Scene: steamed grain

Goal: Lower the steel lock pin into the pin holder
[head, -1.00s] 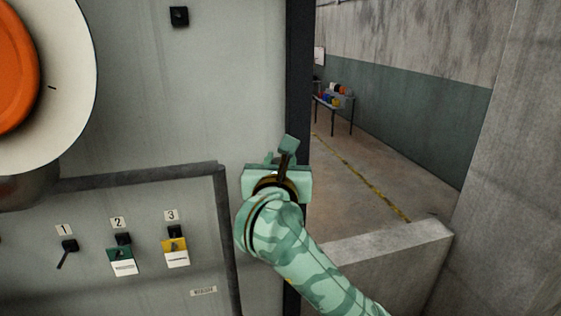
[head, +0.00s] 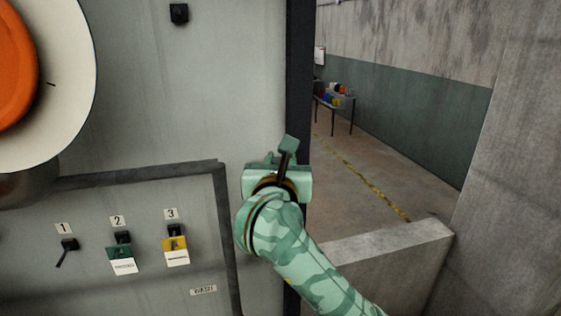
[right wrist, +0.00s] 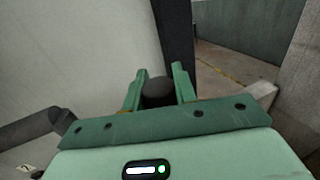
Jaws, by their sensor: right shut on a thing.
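My right gripper (head: 280,157) is at the right edge of the grey panel, seen from behind the wrist. In the right wrist view its two green fingers stand on either side of a dark, round-ended knob (right wrist: 158,91), which I take to be the head of the steel lock pin. The gripper is shut on it. The pin's shaft is hidden. I cannot make out the pin holder for sure; a small black fitting (head: 179,14) sits high on the panel. My left gripper is not in view.
A grey panel (head: 200,95) fills the left, with an orange and white disc (head: 70,110). A low concrete wall (head: 385,245) stands at the right. Open floor (head: 350,180) lies beyond.

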